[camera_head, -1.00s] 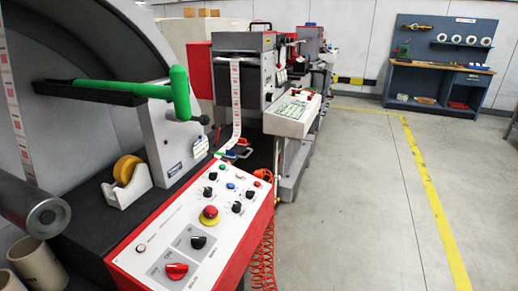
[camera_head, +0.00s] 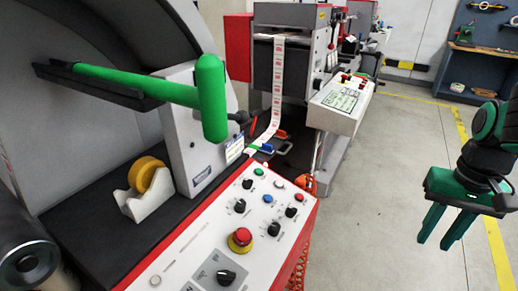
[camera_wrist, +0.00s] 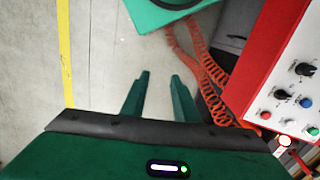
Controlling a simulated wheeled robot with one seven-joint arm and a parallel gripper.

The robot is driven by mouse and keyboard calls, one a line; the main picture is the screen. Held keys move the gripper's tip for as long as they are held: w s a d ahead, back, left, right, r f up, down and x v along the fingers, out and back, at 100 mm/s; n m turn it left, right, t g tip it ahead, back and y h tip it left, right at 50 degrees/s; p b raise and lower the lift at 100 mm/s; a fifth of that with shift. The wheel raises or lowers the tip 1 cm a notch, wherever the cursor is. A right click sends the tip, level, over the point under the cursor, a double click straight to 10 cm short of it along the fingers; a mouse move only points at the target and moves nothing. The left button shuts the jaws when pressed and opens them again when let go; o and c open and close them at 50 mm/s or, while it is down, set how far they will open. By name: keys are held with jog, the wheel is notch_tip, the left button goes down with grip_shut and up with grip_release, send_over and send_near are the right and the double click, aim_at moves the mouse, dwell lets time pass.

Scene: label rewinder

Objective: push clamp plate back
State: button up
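My gripper (camera_head: 435,240) hangs at the right of the head view, fingers pointing down over open floor. Its fingers are apart with nothing between them; they also show apart in the wrist view (camera_wrist: 159,78). I cannot tell for sure which part is the clamp plate. Small coloured handles, blue (camera_head: 266,149) and red-orange (camera_head: 281,135), sit by the printed label web (camera_head: 279,85) beyond the grey upright. A large green handle (camera_head: 211,98) on a black bar stands nearer, at the left. My gripper is well to the right of these parts and touches none.
The control panel (camera_head: 205,258) with knobs and a red emergency button (camera_head: 240,240) fills the front middle. A yellow tape roll (camera_head: 148,175) stands left of it. An orange coiled hose (camera_wrist: 200,60) hangs beside the red cabinet. The floor right of the machine is clear.

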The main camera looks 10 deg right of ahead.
jog(key=m+t+y, duration=0.1)
jog(key=t+y, duration=0.9)
jog(key=y, duration=0.2)
send_near(288, 149)
jog(key=x, duration=1)
jog(key=shift+f, duration=0.4)
jog(key=shift+c, duration=0.3)
